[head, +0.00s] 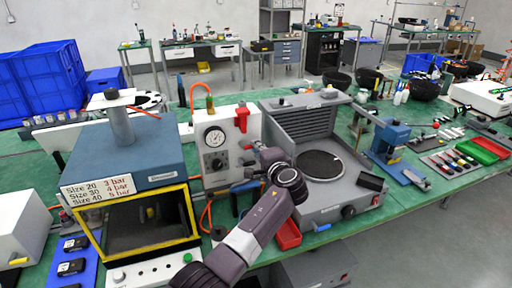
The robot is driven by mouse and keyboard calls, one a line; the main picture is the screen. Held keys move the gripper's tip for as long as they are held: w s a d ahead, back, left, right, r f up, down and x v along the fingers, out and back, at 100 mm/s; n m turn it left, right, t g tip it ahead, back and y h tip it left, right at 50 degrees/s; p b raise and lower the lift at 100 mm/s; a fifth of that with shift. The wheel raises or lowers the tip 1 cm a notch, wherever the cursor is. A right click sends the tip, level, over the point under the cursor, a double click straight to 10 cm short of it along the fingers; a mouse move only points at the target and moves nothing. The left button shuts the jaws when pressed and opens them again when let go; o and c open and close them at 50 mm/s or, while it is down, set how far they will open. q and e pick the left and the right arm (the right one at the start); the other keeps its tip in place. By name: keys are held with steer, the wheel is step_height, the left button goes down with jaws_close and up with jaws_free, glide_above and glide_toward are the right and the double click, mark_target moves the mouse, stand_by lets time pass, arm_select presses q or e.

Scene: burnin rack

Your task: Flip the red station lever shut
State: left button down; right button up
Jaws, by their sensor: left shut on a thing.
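A white station panel (216,141) with a round gauge (215,137) and a dark knob stands in the middle of the green bench. A red handle (241,118) stands out at its upper right. My left gripper (254,166) reaches in front of the panel's right side, below that handle. It is shut on the small red station lever (248,173), of which only a bit shows by the fingers. The rest of the lever and the contact are hidden by the dark gripper. My right gripper is not in view.
A blue-topped press with a yellow-framed window (150,224) stands close on the left. A grey machine with a round dark plate (320,165) stands close on the right. A red bin (288,234) sits near the bench's front edge.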

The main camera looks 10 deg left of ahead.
arm_select(q)
steer(key=shift+f+m, duration=0.25)
steer(key=shift+m, duration=0.15)
steer(key=c, duration=2)
jaws_free()
steer(key=shift+d, duration=0.1)
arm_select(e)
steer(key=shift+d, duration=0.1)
arm_select(q)
steer(key=shift+v, duration=3.8)
